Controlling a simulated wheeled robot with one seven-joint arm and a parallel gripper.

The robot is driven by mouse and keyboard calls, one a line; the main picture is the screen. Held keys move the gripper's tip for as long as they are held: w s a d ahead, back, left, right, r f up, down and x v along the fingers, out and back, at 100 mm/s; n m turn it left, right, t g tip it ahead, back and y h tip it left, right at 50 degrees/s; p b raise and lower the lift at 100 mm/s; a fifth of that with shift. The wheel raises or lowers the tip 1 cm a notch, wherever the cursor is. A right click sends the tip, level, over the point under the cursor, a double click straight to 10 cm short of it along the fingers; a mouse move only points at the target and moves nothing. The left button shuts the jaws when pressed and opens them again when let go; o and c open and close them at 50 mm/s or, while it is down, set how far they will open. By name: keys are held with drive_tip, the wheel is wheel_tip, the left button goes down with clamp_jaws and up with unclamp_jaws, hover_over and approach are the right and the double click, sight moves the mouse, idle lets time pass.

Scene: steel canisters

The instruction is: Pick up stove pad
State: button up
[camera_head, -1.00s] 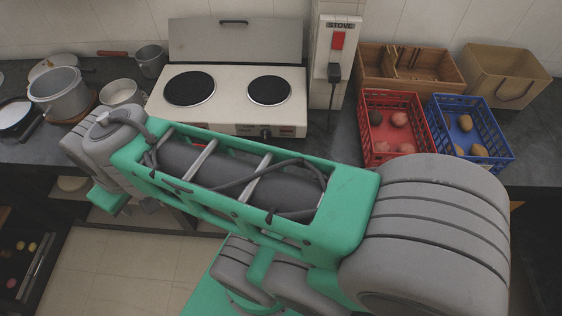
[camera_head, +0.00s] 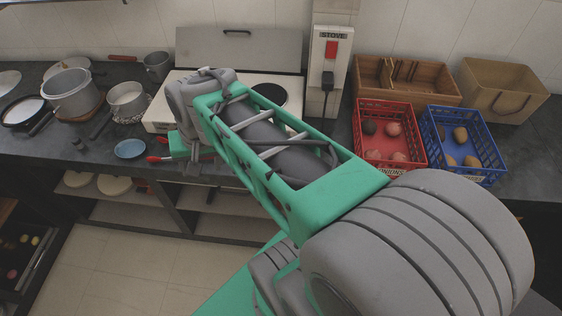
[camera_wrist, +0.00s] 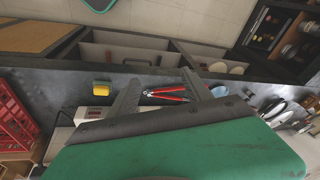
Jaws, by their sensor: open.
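I cannot tell for sure which thing is the stove pad. A brown round pad (camera_head: 92,110) lies under the large grey pot (camera_head: 68,84) on the left of the counter in the head view. A small yellow block (camera_wrist: 102,88) lies on the counter in the wrist view. My gripper (camera_wrist: 161,90) is open and empty, its two dark fingers apart above the counter. A red-handled tool (camera_wrist: 168,93) shows between the fingers, and the yellow block is left of them. In the head view my arm hides much of the stove (camera_head: 285,78) and the counter before it.
A blue dish (camera_head: 130,148), a small pot (camera_head: 128,100) and a pan (camera_head: 22,110) stand on the left. Red (camera_head: 388,135) and blue (camera_head: 462,145) crates hold produce on the right. Shelves (camera_head: 120,205) lie below the counter's front edge.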

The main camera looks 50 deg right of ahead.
drive_tip(key=shift+o, duration=0.7)
drive_tip(key=w+d+f+m, duration=0.1)
drive_tip(key=d+f+m, duration=0.2)
drive_tip(key=d+m, duration=0.2)
drive_tip(key=w+d+f+m+y, duration=0.1)
drive_tip(key=w+d+f+m, duration=0.1)
drive_tip(key=d+m, duration=0.3)
drive_tip(key=shift+w+d+f+m+g+b, duration=0.2)
drive_tip(key=shift+d+f+m+g+b, duration=0.2)
drive_tip(key=shift+d, duration=0.25)
drive_tip(key=s+d+f+m, duration=0.1)
drive_tip(key=d+f+m, duration=0.1)
drive_tip(key=d+m, duration=0.2)
drive_tip(key=s+d+f+m+y, duration=0.1)
drive_tip(key=d+f+m, duration=0.2)
drive_tip(key=d+m, duration=0.1)
drive_tip(key=s+d+f+m+t, duration=0.1)
drive_tip(key=d+f+m, duration=0.2)
drive_tip(key=d+m, duration=0.1)
drive_tip(key=shift+s+d+m, duration=0.1)
drive_tip(key=shift+d+m, duration=0.2)
drive_tip(key=shift+d, duration=0.45)
drive_tip(key=x, duration=0.7)
drive_tip(key=shift+s+a+f+p, duration=0.15)
drive_tip(key=shift+a+f+p, duration=0.1)
drive_tip(key=shift+f+p, duration=0.1)
clamp_jaws()
drive_tip(key=shift+r, duration=0.15)
